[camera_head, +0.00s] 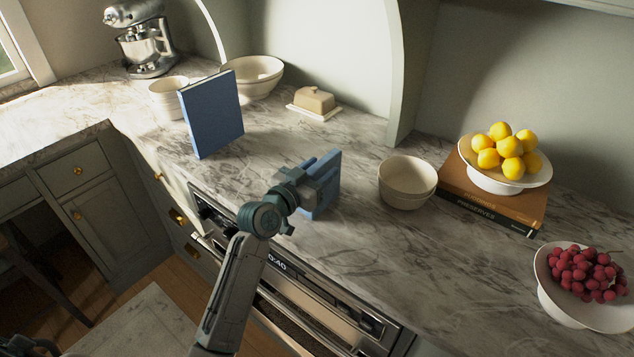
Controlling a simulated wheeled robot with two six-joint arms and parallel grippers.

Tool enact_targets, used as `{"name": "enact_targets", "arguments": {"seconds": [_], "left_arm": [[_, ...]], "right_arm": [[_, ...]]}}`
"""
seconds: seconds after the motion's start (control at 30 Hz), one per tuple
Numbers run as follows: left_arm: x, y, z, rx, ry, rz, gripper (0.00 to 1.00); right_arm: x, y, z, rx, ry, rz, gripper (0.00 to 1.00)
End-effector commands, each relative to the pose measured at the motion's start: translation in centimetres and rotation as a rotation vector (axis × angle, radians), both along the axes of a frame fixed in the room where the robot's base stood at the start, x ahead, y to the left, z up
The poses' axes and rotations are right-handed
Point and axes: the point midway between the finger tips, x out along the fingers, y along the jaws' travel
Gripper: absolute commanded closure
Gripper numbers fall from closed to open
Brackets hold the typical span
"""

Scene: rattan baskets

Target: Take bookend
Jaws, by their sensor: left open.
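A light blue upright piece, which looks like the bookend (329,161), stands on the marble counter near its front edge, just above the oven. My left gripper (318,186) is right at it, with the jaws open. The gripper and wrist cover much of the blue piece's front and left side. I cannot tell whether the fingers touch it. A larger dark blue book (214,113) stands upright further left on the counter, apart from the gripper. My right gripper is not in view.
A cream bowl (407,184) stands close to the right of the gripper. Books (481,211) carry a white bowl of lemons (506,152); a bowl of grapes (570,310) is further right. A butter dish (314,102), bowls and a stand mixer (145,45) stand behind.

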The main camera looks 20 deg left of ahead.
Motion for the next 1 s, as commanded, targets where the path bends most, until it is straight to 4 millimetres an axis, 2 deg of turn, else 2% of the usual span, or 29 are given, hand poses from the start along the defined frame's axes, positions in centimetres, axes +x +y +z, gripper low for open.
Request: {"name": "enact_targets", "arguments": {"seconds": [0.27,0.5,0.53,1.0], "left_arm": [[0.41,-0.18,-0.11,-0.001,0.000,0.000,0.53],[0.40,-0.17,-0.09,0.000,0.000,0.000,0.98],[0.40,-0.17,-0.09,0.000,0.000,0.000,1.00],[0.39,-0.16,-0.10,-0.001,0.001,0.000,1.00]], "right_arm": [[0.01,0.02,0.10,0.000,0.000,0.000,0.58],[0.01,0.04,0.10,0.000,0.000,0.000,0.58],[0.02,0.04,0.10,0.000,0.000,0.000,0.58],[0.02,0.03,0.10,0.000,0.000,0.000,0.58]]}}
